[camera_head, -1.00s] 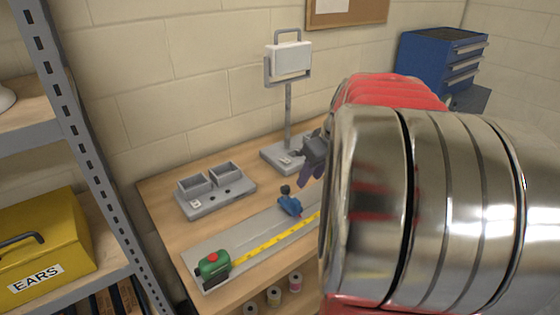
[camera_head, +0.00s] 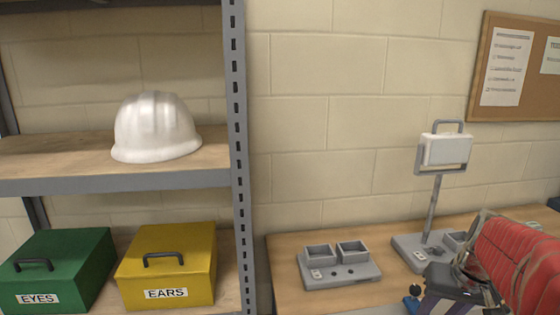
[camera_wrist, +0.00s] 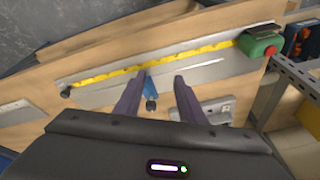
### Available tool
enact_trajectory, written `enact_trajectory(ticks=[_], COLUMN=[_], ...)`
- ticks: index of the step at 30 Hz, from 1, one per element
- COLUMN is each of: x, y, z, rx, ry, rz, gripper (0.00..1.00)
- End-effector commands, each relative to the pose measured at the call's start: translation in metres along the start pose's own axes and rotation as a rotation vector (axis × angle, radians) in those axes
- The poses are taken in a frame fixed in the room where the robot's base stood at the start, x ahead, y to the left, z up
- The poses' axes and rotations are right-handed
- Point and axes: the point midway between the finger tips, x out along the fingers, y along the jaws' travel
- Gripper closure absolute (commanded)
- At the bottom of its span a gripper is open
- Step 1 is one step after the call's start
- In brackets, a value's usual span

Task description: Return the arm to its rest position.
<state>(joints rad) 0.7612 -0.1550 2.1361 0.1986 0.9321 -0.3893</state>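My gripper (camera_wrist: 159,78) shows in the wrist view with its two dark fingers well apart. It points down over the workbench, and nothing is held between the fingers. In the head view my red arm and dark wrist reach in at the lower right, over the bench. The fingertips are not clearly visible there.
A wooden bench (camera_head: 285,250) holds a twin-cup grey tray (camera_head: 340,278) and a lamp-like stand (camera_head: 436,205). A green tape measure (camera_wrist: 262,42) has its yellow tape (camera_wrist: 150,67) drawn out. A metal shelf post (camera_head: 238,150) stands left, beside a white helmet (camera_head: 155,128) and labelled boxes.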

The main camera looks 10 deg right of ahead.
Motion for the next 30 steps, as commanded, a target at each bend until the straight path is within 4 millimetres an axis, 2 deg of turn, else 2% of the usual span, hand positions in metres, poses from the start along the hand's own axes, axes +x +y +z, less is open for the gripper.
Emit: enact_trajectory(ticks=[3, 12, 24, 30], x=[-0.005, -0.017, -0.033, -0.049], y=[-0.030, -0.098, -0.166, -0.197], z=[0.019, 0.069, 0.129, 0.149], rx=[0.000, -0.056, -0.280, -0.405], ry=[0.002, 0.037, 0.121, 0.177], rz=[0.012, 0.026, -0.014, -0.066], gripper=[0.64, 0.64, 0.64, 0.64])
